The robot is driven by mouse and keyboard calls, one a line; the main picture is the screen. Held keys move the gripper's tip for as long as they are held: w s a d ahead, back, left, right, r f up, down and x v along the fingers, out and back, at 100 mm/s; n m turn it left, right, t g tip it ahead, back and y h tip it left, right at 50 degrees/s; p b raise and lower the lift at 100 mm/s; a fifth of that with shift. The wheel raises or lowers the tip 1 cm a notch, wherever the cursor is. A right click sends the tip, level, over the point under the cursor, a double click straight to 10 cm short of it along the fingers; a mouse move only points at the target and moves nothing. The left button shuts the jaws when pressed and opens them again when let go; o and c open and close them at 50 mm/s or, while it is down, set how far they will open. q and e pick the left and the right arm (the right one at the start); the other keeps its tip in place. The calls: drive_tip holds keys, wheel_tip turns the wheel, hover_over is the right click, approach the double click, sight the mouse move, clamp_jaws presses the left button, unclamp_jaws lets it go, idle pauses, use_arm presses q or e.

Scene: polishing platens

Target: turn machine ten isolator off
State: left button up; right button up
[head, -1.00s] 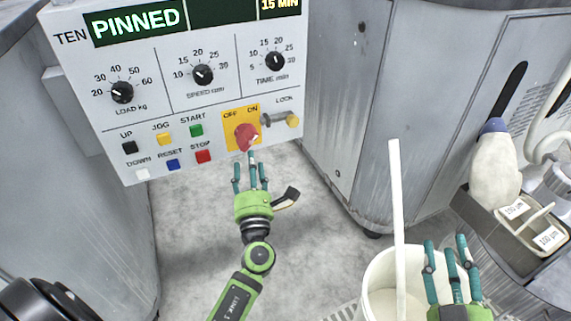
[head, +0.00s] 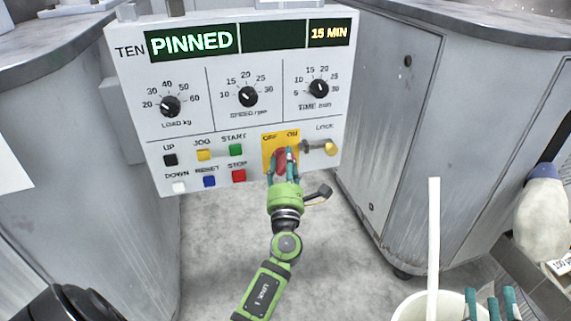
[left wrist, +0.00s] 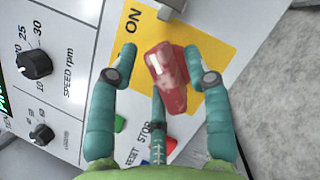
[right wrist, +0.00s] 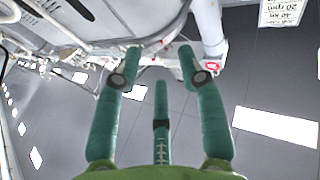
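The red isolator knob (head: 282,160) sits on a yellow plate (head: 268,141) marked OFF and ON, low on the control panel (head: 125,65) labelled TEN. My left gripper (head: 283,158) is at the knob and partly covers it in the head view. In the left wrist view the red knob (left wrist: 168,80) lies between the spread fingers of my left gripper (left wrist: 160,65); the fingers are open, with a gap visible on its left, and the right finger is close beside it. My right gripper (right wrist: 152,62) is open and empty; only its fingertips show at the lower right in the head view.
A white bucket (head: 408,308) with an upright stick (head: 433,245) stands at lower right. Grey cabinets (head: 400,130) flank the panel.

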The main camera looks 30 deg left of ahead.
use_arm(q)
clamp_jaws()
